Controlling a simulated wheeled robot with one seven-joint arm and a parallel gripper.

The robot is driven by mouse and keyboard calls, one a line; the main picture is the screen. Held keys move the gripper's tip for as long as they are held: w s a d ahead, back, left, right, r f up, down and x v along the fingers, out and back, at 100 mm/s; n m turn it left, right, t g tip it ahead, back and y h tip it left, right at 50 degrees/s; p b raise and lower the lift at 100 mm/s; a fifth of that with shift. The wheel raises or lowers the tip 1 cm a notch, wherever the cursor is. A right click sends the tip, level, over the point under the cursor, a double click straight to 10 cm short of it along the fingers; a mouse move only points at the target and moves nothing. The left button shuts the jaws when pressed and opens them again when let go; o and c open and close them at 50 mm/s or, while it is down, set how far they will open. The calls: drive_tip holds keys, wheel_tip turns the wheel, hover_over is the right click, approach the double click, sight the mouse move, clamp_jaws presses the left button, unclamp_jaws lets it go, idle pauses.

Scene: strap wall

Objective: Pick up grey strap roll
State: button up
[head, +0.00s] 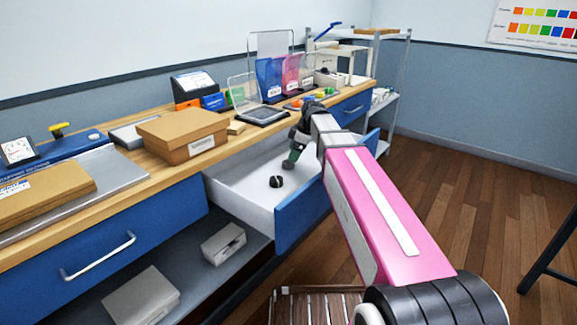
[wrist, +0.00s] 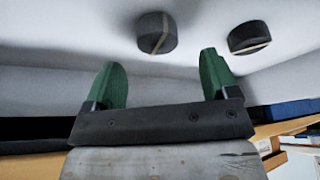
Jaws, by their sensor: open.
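In the wrist view, a dark grey strap roll (wrist: 157,32) with a tan band rests on the white drawer floor, ahead of the space between my fingers. A second, blacker roll (wrist: 249,37) with a tan band lies to its right. My gripper (wrist: 160,70) has two green fingers spread apart, with nothing between them. In the head view, my gripper (head: 292,160) reaches down into the open drawer (head: 240,187). One dark roll (head: 276,182) shows there below and left of it; the other roll is not visible, probably behind my gripper or arm.
The drawer's blue front (head: 300,215) stands pulled out below the wooden counter (head: 190,178).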

sight(289, 162)
drive_tip(key=x, duration=0.5)
drive_tip(key=shift+w, duration=0.15)
drive_tip(key=shift+c, duration=0.3)
drive_tip(key=c, duration=1)
drive_tip(key=shift+o, duration=0.2)
drive_tip(key=shift+r, duration=0.1)
wheel_tip(289, 162, up, 18)
